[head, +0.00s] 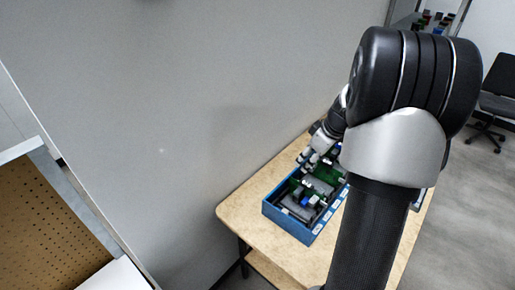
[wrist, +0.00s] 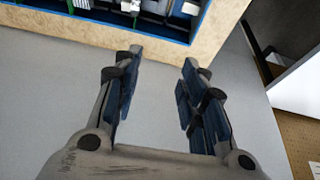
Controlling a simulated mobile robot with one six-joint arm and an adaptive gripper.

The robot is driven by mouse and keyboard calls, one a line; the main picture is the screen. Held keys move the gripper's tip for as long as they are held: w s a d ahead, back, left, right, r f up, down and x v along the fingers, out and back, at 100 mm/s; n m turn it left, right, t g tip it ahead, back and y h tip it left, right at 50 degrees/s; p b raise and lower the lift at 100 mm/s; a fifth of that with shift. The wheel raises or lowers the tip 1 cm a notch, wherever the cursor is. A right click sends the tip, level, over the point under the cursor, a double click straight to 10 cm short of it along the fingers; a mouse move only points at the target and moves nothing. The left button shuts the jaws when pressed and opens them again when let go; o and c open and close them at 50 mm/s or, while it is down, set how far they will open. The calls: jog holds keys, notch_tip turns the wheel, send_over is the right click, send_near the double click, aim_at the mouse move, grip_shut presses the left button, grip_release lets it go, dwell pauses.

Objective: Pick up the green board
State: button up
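Green boards (head: 317,184) with dark and white components lie in a blue bin (head: 291,226) on a wooden table; my arm hides part of the bin's far side. In the wrist view the bin (wrist: 62,21) is cut off by the top edge, with a green part (wrist: 82,4) inside. Which board the task means I cannot tell. My gripper (wrist: 163,60) is open, with nothing between its fingers.
The wooden table (head: 240,209) stands close to a grey wall (head: 190,110). A brown pegboard surface (head: 45,225) is at lower left. An office chair (head: 497,95) stands at the right, on open floor. Small coloured items (head: 432,18) are at the back.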

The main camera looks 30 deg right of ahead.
send_near(308, 184)
jog(key=x, duration=0.1)
jog(key=b+x, duration=0.1)
jog(key=x, duration=0.1)
jog(key=a+b+x, duration=0.1)
jog(key=x, duration=0.1)
jog(key=shift+w, duration=0.35)
jog(key=f, duration=0.2)
jog(key=w+f, duration=0.1)
jog(key=f, duration=0.1)
jog(key=shift+d+f+b, duration=0.15)
jog(key=shift+d+b, duration=0.15)
jog(key=shift+b, duration=0.1)
jog(key=shift+w+f, duration=0.15)
jog(key=shift+f, duration=0.2)
jog(key=shift+c, duration=0.5)
grip_shut()
